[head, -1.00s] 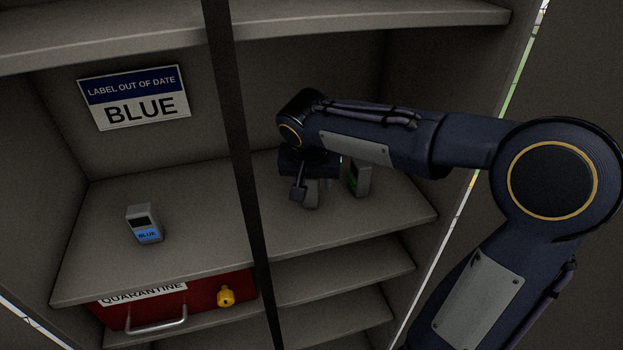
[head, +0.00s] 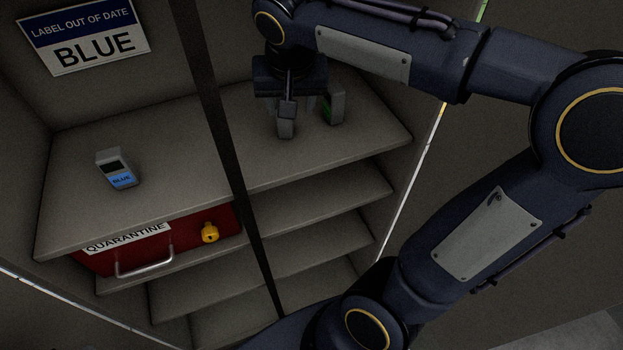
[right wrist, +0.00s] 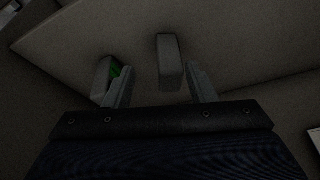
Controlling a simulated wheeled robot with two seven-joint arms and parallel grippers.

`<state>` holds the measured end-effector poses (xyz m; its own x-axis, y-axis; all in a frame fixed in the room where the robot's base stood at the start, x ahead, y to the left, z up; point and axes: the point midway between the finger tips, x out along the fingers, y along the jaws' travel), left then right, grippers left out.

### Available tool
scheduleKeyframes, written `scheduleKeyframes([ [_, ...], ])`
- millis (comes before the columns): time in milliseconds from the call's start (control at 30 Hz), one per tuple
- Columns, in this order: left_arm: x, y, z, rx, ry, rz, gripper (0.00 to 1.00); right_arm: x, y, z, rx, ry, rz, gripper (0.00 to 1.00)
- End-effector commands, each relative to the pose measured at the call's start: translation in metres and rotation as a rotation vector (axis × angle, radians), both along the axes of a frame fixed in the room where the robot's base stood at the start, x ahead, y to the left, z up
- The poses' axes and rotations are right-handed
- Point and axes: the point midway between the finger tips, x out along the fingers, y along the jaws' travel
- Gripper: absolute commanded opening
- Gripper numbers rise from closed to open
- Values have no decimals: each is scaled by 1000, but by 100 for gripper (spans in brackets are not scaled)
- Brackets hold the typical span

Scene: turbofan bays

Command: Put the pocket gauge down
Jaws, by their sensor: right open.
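A grey pocket gauge (head: 285,127) stands on the right part of the upper shelf, its label hidden. In the right wrist view this gauge (right wrist: 170,62) shows between the two fingers, with a gap on each side. My right gripper (head: 297,105) is open above it, fingers pointing down, and it also shows in the right wrist view (right wrist: 160,82). A second grey gauge with a green face (head: 334,107) stands just to the right; it also shows beside the left finger in the right wrist view (right wrist: 103,80). My left gripper is out of view.
A gauge labelled BLUE (head: 115,169) stands on the left part of the shelf, below a BLUE sign (head: 84,37). A dark upright post (head: 215,110) separates the two parts. A red QUARANTINE drawer (head: 187,233) with a yellow lock (head: 210,232) sits below.

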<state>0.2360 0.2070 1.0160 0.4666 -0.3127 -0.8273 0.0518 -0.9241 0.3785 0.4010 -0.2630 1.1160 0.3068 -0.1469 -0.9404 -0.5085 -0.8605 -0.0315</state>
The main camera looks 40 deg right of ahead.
Motion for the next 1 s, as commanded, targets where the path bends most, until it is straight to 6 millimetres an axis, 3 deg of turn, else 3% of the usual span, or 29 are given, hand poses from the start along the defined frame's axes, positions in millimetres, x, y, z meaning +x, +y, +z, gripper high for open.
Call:
scheduleKeyframes([
  [67,0,0,0,0,0,0,17,-37,-1,-14,57,1,81,51],
  [200,0,0,0,0,0,0,17,-103,16,-50,184,-48,258,51],
  [300,0,0,0,0,0,0,17,-136,33,-73,252,-114,351,51],
  [400,0,0,0,0,0,0,17,-155,47,-90,291,-175,407,51],
  [567,0,0,0,0,0,0,17,-165,57,-100,308,-220,444,51],
  [1000,0,0,0,0,0,0,17,-165,57,-100,308,-218,447,51],
])
